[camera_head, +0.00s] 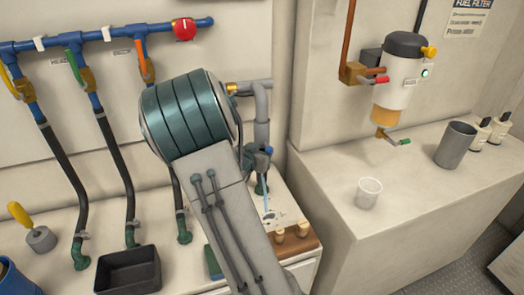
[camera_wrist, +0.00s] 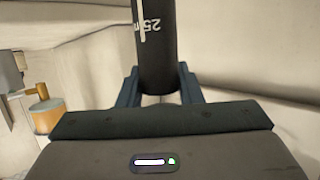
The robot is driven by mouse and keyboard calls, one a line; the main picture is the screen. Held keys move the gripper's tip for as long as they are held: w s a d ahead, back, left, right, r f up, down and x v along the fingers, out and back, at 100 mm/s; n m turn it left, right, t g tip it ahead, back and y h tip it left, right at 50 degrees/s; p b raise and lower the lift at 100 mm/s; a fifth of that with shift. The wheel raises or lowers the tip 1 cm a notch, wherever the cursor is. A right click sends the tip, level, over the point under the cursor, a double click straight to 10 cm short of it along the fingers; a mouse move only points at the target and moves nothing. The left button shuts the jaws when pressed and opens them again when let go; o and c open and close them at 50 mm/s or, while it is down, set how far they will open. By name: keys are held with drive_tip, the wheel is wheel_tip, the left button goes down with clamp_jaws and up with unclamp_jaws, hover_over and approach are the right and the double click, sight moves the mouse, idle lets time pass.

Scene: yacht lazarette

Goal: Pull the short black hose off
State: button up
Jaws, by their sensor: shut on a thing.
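The black hose (camera_wrist: 155,45), with white print reading "25", runs down from the top of the wrist view. Its near part lies between the two blue-grey fingers of my gripper (camera_wrist: 159,84), which is shut on it. The hose's far end is out of that view. In the head view my arm covers the gripper and the held part of the hose. A grey pipe (camera_head: 262,105) with a brass fitting (camera_head: 232,88) shows just right of my arm. I cannot tell whether the hose still sits on a fitting.
Long black hoses (camera_head: 115,165) hang from a blue manifold pipe (camera_head: 105,36) at the left. A black tray (camera_head: 128,270) stands at the front left. The fuel filter (camera_head: 398,75), a clear cup (camera_head: 368,192) and a grey cup (camera_head: 456,145) are at the right.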

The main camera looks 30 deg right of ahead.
drive_tip(key=shift+w+d+r+p, duration=0.15)
drive_tip(key=shift+r+p, duration=0.15)
drive_tip(key=shift+r, duration=0.35)
drive_tip(key=shift+w+d+r+p, duration=0.15)
drive_tip(key=shift+r+p, duration=0.1)
drive_tip(key=shift+r, duration=0.4)
drive_tip(key=o, duration=1.1)
drive_tip(key=shift+a+r, duration=0.1)
drive_tip(key=shift+s+a+r, duration=0.1)
drive_tip(key=shift+s+a, duration=0.15)
drive_tip(key=shift+a, duration=0.35)
drive_tip(key=v, duration=0.4)
drive_tip(key=f+p+v, duration=0.1)
drive_tip(key=v, duration=0.3)
drive_tip(key=f+v, duration=0.1)
drive_tip(key=v, duration=0.3)
drive_tip(key=shift+s+a+r, duration=0.15)
drive_tip(key=shift+s+a, duration=0.25)
drive_tip(key=shift+s, duration=0.15)
